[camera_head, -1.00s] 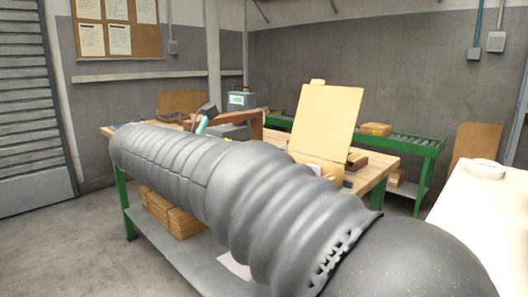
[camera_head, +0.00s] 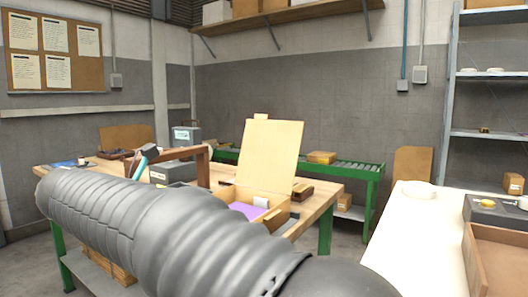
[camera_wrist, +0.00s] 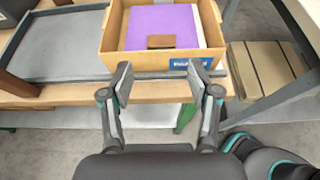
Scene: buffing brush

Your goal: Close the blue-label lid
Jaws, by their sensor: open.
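The wooden box (camera_head: 276,217) stands on the workbench with its lid (camera_head: 270,150) raised nearly upright and leaning slightly back. A purple sheet and a white item lie inside it. In the wrist view the box (camera_wrist: 112,62) shows from above, with a blue label (camera_wrist: 192,63) on its front wall and a brown block (camera_wrist: 172,41) over the purple sheet (camera_wrist: 160,22). My gripper (camera_wrist: 166,80) is open and empty, its fingers in front of the box's front wall. The lid is out of the wrist view. My arm hides the gripper in the head view.
A grey tray (camera_wrist: 60,52) lies left of the box on the workbench (camera_head: 322,200). A pale table (camera_head: 415,225) is at right.

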